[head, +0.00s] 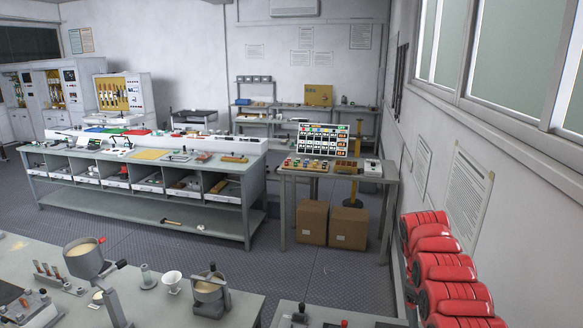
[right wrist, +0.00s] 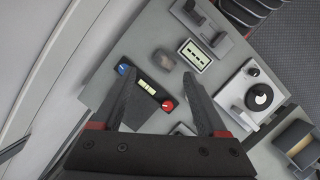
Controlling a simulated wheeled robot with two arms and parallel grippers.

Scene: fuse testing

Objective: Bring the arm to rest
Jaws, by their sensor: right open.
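My right gripper (right wrist: 164,82) is open in the right wrist view, its two dark fingers spread above a grey tabletop (right wrist: 130,50). Between and beyond the fingertips is a small dark holder with a pale strip (right wrist: 147,88), a blue knob (right wrist: 123,69) and a red knob (right wrist: 168,105). Nothing is clasped between the fingers. The fingers partly cover the holder's surroundings; whether they touch anything I cannot tell. Neither of my grippers shows in the head view.
Near the gripper are a brown-grey lump (right wrist: 164,60), a small display unit (right wrist: 195,55) and a white device with a round knob (right wrist: 259,97). Open floor (head: 150,232) lies between the front table and the workbench.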

